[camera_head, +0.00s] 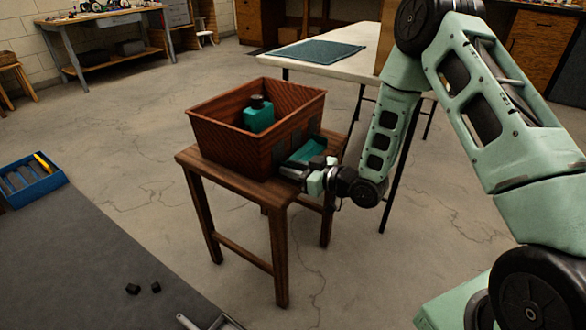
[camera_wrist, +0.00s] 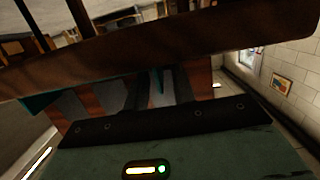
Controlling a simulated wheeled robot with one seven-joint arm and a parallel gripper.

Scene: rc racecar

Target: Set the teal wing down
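The teal wing (camera_head: 308,150) is a flat teal piece at the right side of the brown box, at the stool's edge. My gripper (camera_head: 312,177) is right beside it, low and close to the stool top. In the wrist view, two dark fingers of my gripper (camera_wrist: 160,90) stand apart, with a thin strip of teal visible in the gap. Another teal edge shows at the left of the wrist view. I cannot tell whether the fingers touch the wing, and its underside is hidden.
The brown box (camera_head: 228,137) stands on a wooden stool (camera_head: 235,186) and holds a teal piece with a black top (camera_head: 258,115). A white table with a dark teal mat (camera_head: 312,53) is behind. A blue tray (camera_head: 32,182) is at left.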

